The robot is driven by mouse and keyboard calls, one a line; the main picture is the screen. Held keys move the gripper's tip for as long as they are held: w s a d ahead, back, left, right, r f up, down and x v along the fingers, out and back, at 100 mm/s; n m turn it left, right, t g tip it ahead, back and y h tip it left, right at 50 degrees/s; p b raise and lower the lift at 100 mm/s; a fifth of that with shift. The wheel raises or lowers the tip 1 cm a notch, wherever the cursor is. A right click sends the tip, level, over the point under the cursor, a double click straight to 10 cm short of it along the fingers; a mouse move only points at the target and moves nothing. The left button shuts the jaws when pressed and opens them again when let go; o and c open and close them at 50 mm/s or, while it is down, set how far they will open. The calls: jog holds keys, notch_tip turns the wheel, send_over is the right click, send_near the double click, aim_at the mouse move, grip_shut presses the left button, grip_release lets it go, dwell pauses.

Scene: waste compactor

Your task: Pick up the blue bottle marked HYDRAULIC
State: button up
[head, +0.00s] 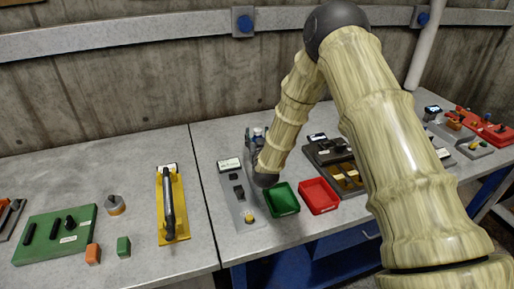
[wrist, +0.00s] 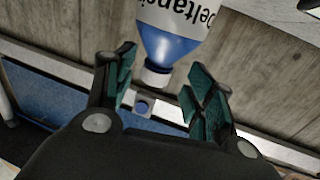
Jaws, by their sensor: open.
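A blue bottle (wrist: 168,45) with a white label and a white cap shows at the top of the wrist view, cap pointing down in the picture. The readable part of its label looks like "Deltapsi"; I see no HYDRAULIC marking. My gripper (wrist: 161,60) is open, with its two green-padded fingers on either side of the cap end and a gap to each side. Most of the bottle lies beyond the fingertips.
A green tray (head: 284,198) and a red tray (head: 319,195) sit near the table's front edge. A grey panel (head: 240,195) stands left of them. A dark tray of parts (head: 322,152) lies right of my forearm. A yellow fixture (head: 172,205) is farther left.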

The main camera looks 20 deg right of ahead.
jog(key=shift+w+d+r+p, duration=0.25)
jog(key=shift+w+d+p, duration=0.05)
jog(key=shift+w, duration=0.1)
jog(key=shift+w+d+r+p, duration=0.15)
jog(key=shift+w+r+p, duration=0.15)
jog(key=shift+w, duration=0.15)
jog(key=shift+w+f, duration=0.45)
jog(key=shift+w, duration=0.1)
jog(key=shift+s+r, duration=0.2)
jog(key=shift+r, duration=0.05)
jog(key=c, duration=0.3)
jog(key=shift+f, duration=0.1)
grip_shut()
